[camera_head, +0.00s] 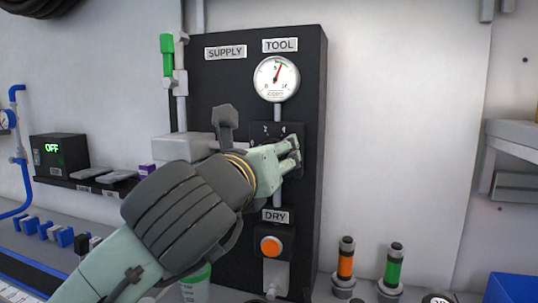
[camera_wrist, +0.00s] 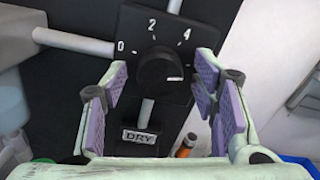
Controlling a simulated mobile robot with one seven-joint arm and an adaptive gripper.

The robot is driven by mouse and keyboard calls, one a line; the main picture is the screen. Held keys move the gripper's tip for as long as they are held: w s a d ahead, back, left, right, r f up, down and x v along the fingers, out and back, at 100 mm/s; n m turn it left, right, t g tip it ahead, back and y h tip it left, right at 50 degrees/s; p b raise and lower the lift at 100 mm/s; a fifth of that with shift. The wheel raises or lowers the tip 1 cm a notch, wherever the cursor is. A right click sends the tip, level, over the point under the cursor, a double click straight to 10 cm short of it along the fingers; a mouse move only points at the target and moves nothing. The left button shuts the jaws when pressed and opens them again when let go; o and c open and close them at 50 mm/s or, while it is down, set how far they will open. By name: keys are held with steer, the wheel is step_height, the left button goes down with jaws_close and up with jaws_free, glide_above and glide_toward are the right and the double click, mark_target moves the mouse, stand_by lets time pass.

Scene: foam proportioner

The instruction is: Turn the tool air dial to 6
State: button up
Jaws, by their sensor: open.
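The tool air dial is a black round knob (camera_wrist: 158,72) on a dark square plate marked 0, 2 and 4 in the wrist view. Any further numbers are hidden behind my right finger. A light mark shows on the knob's right side. My gripper (camera_wrist: 162,82) is open, its purple-padded fingers on either side of the knob. I cannot tell whether the pads touch it. In the head view my gripper (camera_head: 293,152) covers the knob, and only part of the dial plate (camera_head: 291,129) shows. The TOOL gauge (camera_head: 276,79) above has its red needle pointing up and slightly right.
The black panel (camera_head: 311,90) carries SUPPLY, TOOL and DRY labels and an orange button (camera_head: 270,246) below the dial. Pipes run from the plate leftward and downward. Orange (camera_head: 345,262) and green (camera_head: 393,266) cylinders stand at lower right. The wall right of the panel is clear.

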steer(key=v, duration=1.2)
steer(key=shift+r, duration=0.15)
